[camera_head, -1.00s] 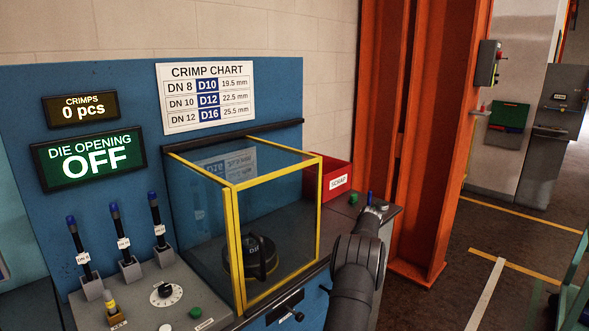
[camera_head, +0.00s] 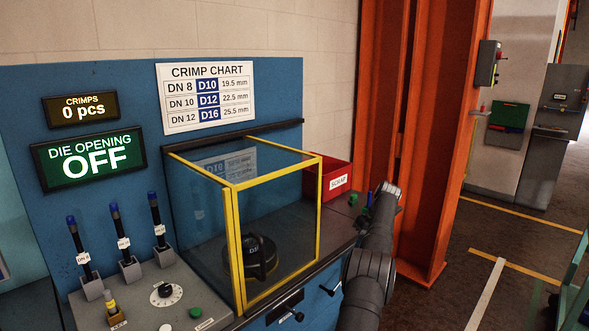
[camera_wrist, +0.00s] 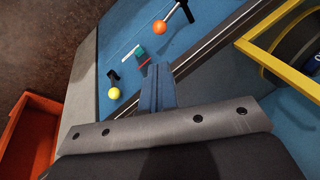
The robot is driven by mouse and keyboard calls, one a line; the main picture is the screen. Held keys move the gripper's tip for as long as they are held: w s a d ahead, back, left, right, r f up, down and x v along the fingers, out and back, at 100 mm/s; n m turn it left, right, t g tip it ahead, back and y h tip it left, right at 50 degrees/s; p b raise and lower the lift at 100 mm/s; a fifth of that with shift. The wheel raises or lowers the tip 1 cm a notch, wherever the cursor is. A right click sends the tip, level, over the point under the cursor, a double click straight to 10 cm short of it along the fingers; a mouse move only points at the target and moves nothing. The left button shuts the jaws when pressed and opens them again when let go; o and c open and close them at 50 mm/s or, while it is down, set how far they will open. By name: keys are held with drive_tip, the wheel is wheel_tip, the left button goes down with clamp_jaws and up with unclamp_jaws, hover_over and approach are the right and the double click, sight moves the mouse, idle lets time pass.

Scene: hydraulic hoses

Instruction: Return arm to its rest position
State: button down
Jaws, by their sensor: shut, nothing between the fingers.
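My gripper shows in the wrist view as two blue fingers (camera_wrist: 157,86) pressed together, with nothing between them. They point toward the blue surface of the bench. In the head view my dark arm reaches up from the bottom edge, right of the yellow-framed guard, and bends at a round joint. The gripper itself is mostly hidden behind the arm there.
The clear guard with yellow edges (camera_head: 235,200) stands close left of my arm. A red scrap bin (camera_head: 338,178) is behind it. An orange column (camera_head: 440,140) rises to the right.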

drive_tip(key=shift+s+a+f, duration=0.3)
drive_tip(key=shift+a+f, duration=0.7)
drive_tip(key=shift+f, duration=0.35)
drive_tip(key=shift+s+a+f, duration=0.3)
drive_tip(key=shift+a+f, duration=0.75)
drive_tip(key=shift+f, duration=0.3)
drive_tip(key=shift+s+a+f, duration=0.3)
drive_tip(key=shift+a+f, duration=0.7)
drive_tip(key=shift+f, duration=0.35)
drive_tip(key=shift+s+a+r, duration=0.4)
drive_tip(key=shift+s+a, duration=0.2)
drive_tip(key=shift+a, duration=0.05)
drive_tip(key=shift+s+a+r+t+h, duration=0.25)
drive_tip(key=shift+s+a+t+h, duration=0.55)
drive_tip(key=shift+t+h, duration=0.2)
drive_tip(key=shift+s+a+f+n+t+h, duration=0.15)
drive_tip(key=shift+s+a+n+t+h, duration=0.15)
drive_tip(key=shift+s+a+t+h, duration=0.65)
drive_tip(key=shift+s+a+f+n+t+h, duration=0.15)
drive_tip(key=shift+s+a+n+t+h, duration=0.15)
drive_tip(key=shift+s+a+t+h, duration=0.6)
drive_tip(key=shift+d+t, duration=0.1)
drive_tip(key=shift+t, duration=0.15)
